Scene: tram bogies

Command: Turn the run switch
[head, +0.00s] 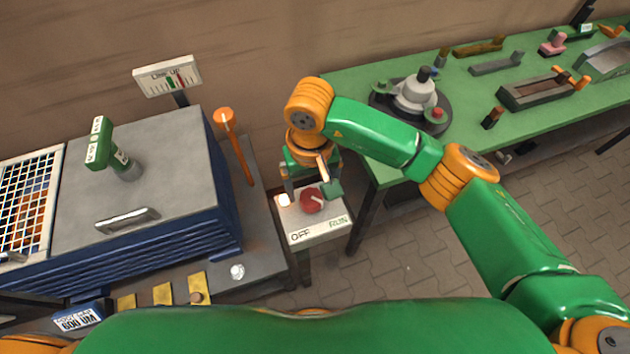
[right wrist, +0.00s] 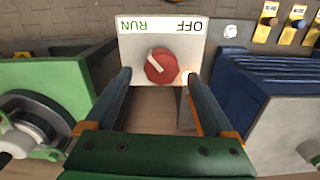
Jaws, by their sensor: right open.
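The run switch is a red round knob (head: 311,200) with a pale pointer line, on a white box (head: 318,233) lettered OFF and RUN. It also shows in the right wrist view (right wrist: 160,66), where the pointer line slants toward the RUN side. A small pale lamp or button (head: 284,200) sits beside the knob and glows in the right wrist view (right wrist: 188,77). My right gripper (head: 309,192) is open over the box, its fingers on either side of the knob with gaps to it (right wrist: 160,78). My left gripper is not in view.
A grey-topped blue machine (head: 160,180) stands to the left, with an orange-knobbed lever (head: 228,118) near the box. A green bench (head: 470,100) with a round fixture and several parts is to the right. A gauge sign (head: 167,76) stands behind.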

